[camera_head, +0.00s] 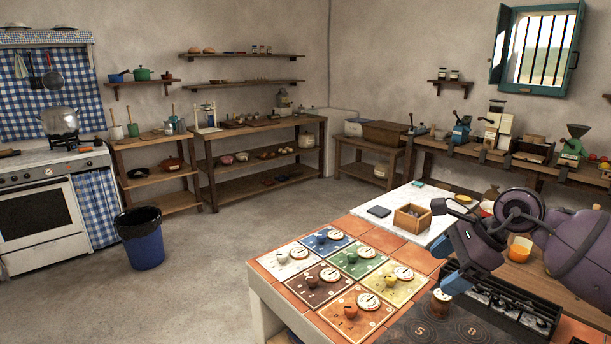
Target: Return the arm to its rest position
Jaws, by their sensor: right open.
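My right arm, purple and dark, comes in from the right over the tiled counter (268,268). Its gripper (452,280) has blue fingers and is open, pointing down and to the left. It is over the counter near a small brown-and-white jar (440,304); I cannot tell the exact gap between them. Nothing is seen between the fingers. My left gripper is not in view.
Coloured panels with knobs and dials, such as the blue panel (318,246), lie left of the gripper. A dark rack (510,312) and a dark numbered plate (425,328) are close by. A wooden box (412,218) stands behind. Open floor lies left.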

